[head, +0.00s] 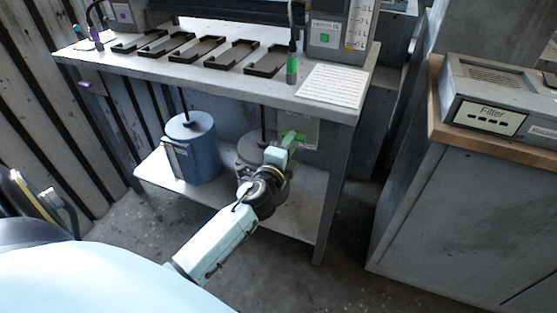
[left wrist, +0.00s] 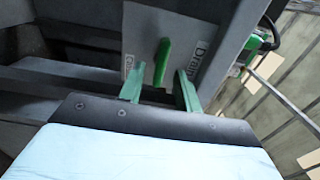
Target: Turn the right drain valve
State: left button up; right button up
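In the left wrist view a green drain valve handle (left wrist: 162,62) stands upright on a grey panel (left wrist: 196,32) with a "Drain" label on its right and a smaller, unreadable label on its left. My left gripper (left wrist: 159,76) has two green fingers, spread apart and empty, one to each side of the handle's lower end. I cannot tell whether they touch it. In the head view my left gripper (head: 292,139) is under the bench top, in front of the light panel (head: 312,131). The handle cannot be told apart from the green fingers there. My right gripper is not in view.
The bench top (head: 222,78) lies just above my gripper and carries several dark trays. A blue canister (head: 199,150) stands on the lower shelf (head: 152,174) to the left, and a grey canister (head: 249,150) is partly behind my arm. A bench leg (head: 330,205) stands at right.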

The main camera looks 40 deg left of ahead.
pick_arm(q)
jog(key=v, duration=1.2)
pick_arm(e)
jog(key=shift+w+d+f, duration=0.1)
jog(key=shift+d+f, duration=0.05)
pick_arm(q)
jog(key=shift+w+r, duration=0.1)
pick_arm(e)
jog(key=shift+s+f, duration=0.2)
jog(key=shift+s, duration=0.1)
